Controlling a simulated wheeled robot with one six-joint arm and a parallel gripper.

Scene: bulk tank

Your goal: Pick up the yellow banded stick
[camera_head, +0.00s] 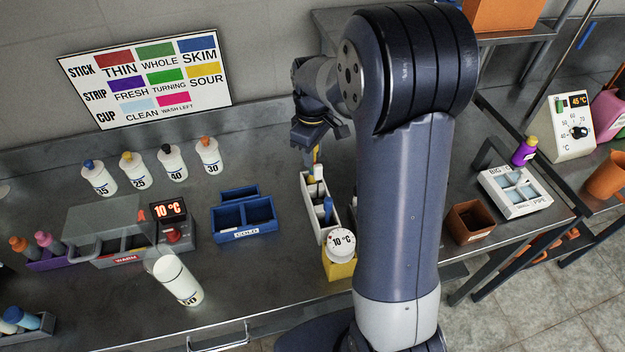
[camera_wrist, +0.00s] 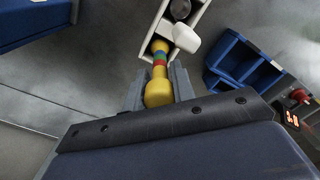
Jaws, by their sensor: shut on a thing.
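The yellow banded stick (camera_wrist: 159,70) has yellow ends with red, green and blue bands between. In the wrist view it stands between the two jaws of my gripper (camera_wrist: 158,90), which are shut on its near end. Its far end is at a compartment of the white rack (camera_wrist: 146,40); I cannot tell whether it is still inside or just above. In the head view my gripper (camera_head: 316,143) hangs over the back end of the white rack (camera_head: 316,219), with a bit of the yellow stick (camera_head: 314,158) showing below it. My arm hides part of this area.
A white-topped stick (camera_head: 319,173) and a blue stick (camera_head: 328,207) stand in the rack. A blue tray (camera_head: 243,219) is left; a brown box (camera_head: 471,222) is right. A sign (camera_head: 145,78) leans behind.

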